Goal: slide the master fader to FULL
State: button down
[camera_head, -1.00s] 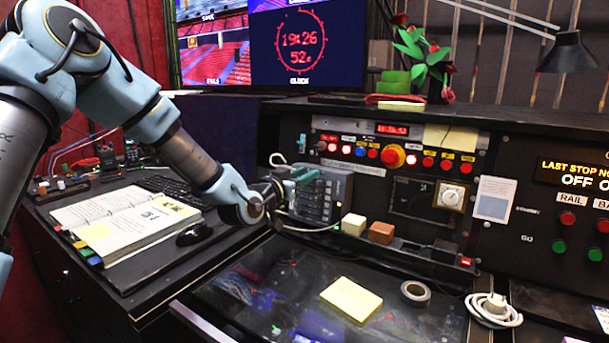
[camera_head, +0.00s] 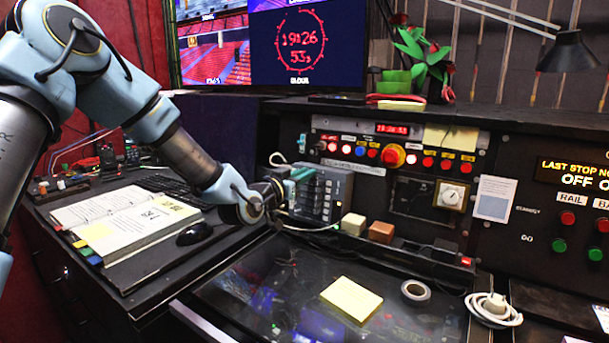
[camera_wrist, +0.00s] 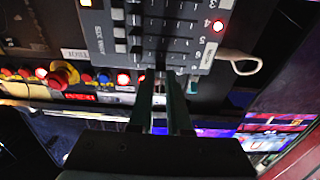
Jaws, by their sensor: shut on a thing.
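The grey fader panel (camera_head: 332,200) stands on the desk against the console, with rows of small faders. In the wrist view the fader panel (camera_wrist: 192,30) fills the top middle, with slots, dark caps and a lit red button. My gripper (camera_head: 290,187) is at the panel's left side in the head view. In the wrist view my gripper (camera_wrist: 162,78) has its fingers reaching the panel's edge, close together and shut on a small fader cap that they mostly hide. The cap's exact place along its slot cannot be told.
A row of lit buttons and a red emergency knob (camera_head: 393,156) sit above the panel. A cream block (camera_head: 353,224) and a brown block (camera_head: 381,232) stand right of it. A yellow note pad (camera_head: 351,299) and a tape roll (camera_head: 415,291) lie on the glass desk top.

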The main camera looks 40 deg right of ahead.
dwell(0.5)
jog(key=w, duration=0.1)
jog(key=w+a+b, duration=0.1)
jog(key=w, duration=0.1)
jog(key=shift+w+b, duration=0.2)
jog(key=shift+b, duration=0.1)
jog(key=c, duration=0.8)
grip_release()
jog(key=shift+c, duration=0.2)
jog(key=b+v, duration=0.3)
jog(key=v, duration=0.7)
jog(key=shift+a, duration=0.35)
